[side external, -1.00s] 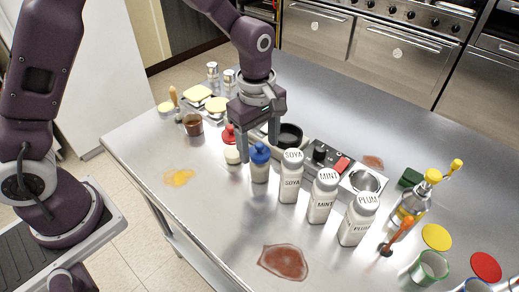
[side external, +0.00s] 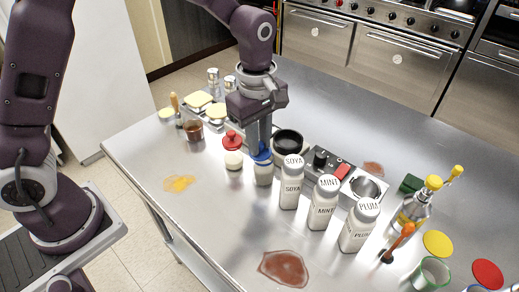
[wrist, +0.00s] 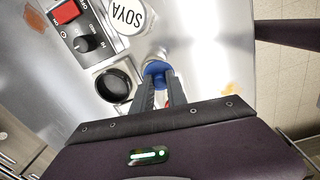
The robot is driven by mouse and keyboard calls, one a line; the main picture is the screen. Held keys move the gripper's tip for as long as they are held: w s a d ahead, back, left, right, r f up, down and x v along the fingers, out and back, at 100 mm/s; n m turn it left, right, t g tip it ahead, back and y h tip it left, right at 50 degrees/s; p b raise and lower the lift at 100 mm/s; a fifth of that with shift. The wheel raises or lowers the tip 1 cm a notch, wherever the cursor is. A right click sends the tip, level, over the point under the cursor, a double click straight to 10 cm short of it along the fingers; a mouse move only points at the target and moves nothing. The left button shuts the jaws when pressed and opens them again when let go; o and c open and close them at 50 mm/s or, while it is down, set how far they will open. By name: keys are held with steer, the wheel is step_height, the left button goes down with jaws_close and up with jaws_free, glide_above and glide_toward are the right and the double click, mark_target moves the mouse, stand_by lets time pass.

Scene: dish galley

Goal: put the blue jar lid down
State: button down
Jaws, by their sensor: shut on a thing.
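The blue jar lid (side external: 263,160) sits at the mouth of a pale jar (side external: 263,176); I cannot tell whether it rests fully on the rim. My gripper (side external: 261,150) points down from above and is shut on the lid's upper part, hiding its knob. In the wrist view the blue lid (wrist: 157,70) shows just beyond the fingertips (wrist: 158,82).
A jar with a red lid (side external: 232,140) stands close on the left. A black bowl (side external: 288,142) is close behind. White SOYA (side external: 291,185), MINT (side external: 323,205) and PLUM (side external: 359,228) bottles stand to the right. The front left table is clear apart from a yellow spill (side external: 179,183).

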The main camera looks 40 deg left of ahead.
steer(key=r, duration=0.4)
steer(key=a+r, duration=0.1)
steer(key=r, duration=0.1)
steer(key=shift+w+r, duration=0.2)
steer(key=shift+r, duration=0.05)
steer(key=a+f+g, duration=0.1)
steer(key=a+f, duration=0.2)
steer(key=a, duration=0.5)
steer(key=a+f, duration=0.3)
steer(key=a, duration=0.5)
steer(key=f, duration=1)
steer(key=shift+a, duration=0.25)
steer(key=shift+f, duration=0.25)
steer(key=c, duration=1.3)
jaws_free()
steer(key=shift+f, duration=0.1)
steer(key=shift+c, duration=0.2)
